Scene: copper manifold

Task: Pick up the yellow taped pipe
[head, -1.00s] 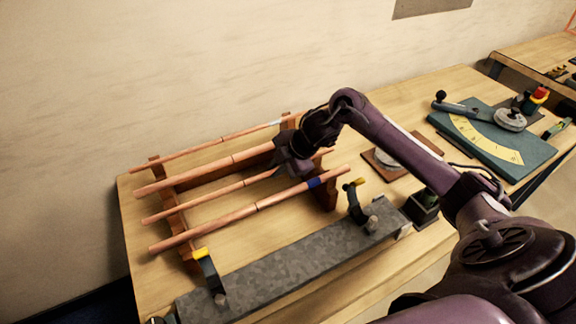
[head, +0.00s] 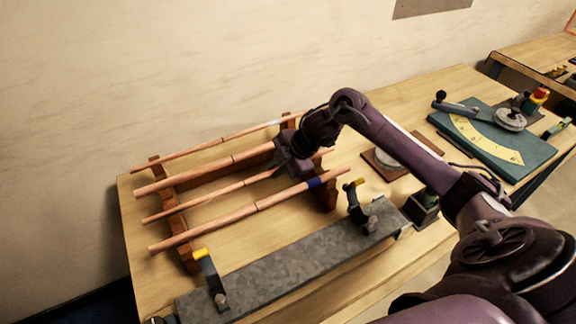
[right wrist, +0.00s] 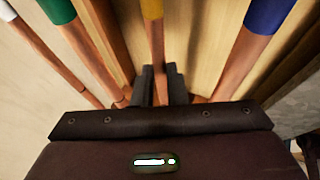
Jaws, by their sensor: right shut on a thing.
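The yellow taped pipe (head: 205,203) is a thin copper pipe, third from the back on the wooden rack (head: 184,235). Its yellow tape band (right wrist: 152,9) shows in the right wrist view; in the head view my right gripper hides it. My right gripper (head: 292,177) is shut on this pipe near its right end. In the right wrist view the two dark fingers (right wrist: 159,88) stand on either side of the pipe. The pipe appears to lie on the rack still. My left gripper is not in view.
Neighbouring copper pipes carry white (head: 274,124), green (right wrist: 57,10) and blue (head: 315,183) tape, close on both sides of the fingers. A grey metal channel (head: 290,262) with two yellow-tipped clamps lies in front. A teal bending plate (head: 490,140) stands at the right.

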